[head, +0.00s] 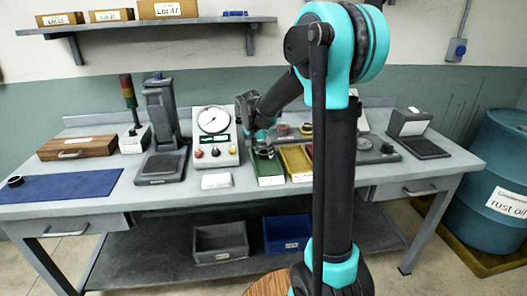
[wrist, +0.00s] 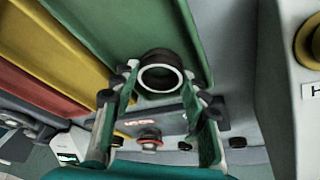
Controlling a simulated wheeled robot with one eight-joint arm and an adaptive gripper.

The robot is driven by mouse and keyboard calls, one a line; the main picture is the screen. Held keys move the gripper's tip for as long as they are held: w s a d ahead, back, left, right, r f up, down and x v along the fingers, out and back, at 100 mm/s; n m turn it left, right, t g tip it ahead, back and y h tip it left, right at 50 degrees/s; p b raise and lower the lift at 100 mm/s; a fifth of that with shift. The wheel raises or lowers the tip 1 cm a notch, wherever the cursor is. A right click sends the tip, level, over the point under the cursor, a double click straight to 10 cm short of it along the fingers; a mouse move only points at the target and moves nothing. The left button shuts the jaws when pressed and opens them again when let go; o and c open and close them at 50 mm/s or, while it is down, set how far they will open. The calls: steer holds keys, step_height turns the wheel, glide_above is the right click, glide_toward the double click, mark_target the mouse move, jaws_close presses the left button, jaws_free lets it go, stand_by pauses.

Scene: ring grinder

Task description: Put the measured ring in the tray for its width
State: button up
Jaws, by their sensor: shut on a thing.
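The ring (wrist: 160,57), dark outside with a pale end face, is between the two fingertips of my gripper (wrist: 158,80) in the wrist view. My gripper is shut on it. Behind the ring is the green tray (wrist: 185,30); the ring's height above its floor is hard to tell. The yellow tray (wrist: 85,50) and red tray (wrist: 40,85) lie beside it. In the head view my gripper (head: 262,148) is over the back of the green tray (head: 270,181), left of the yellow tray (head: 298,176). The red tray is mostly hidden by my arm there.
A dial gauge box (head: 215,135) stands just left of the green tray. A grey block (head: 408,122) stands right.

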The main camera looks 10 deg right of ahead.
steer(key=shift+f, duration=0.1)
steer(key=o, duration=1.1)
steer(key=shift+c, duration=0.2)
steer(key=v, duration=1.2)
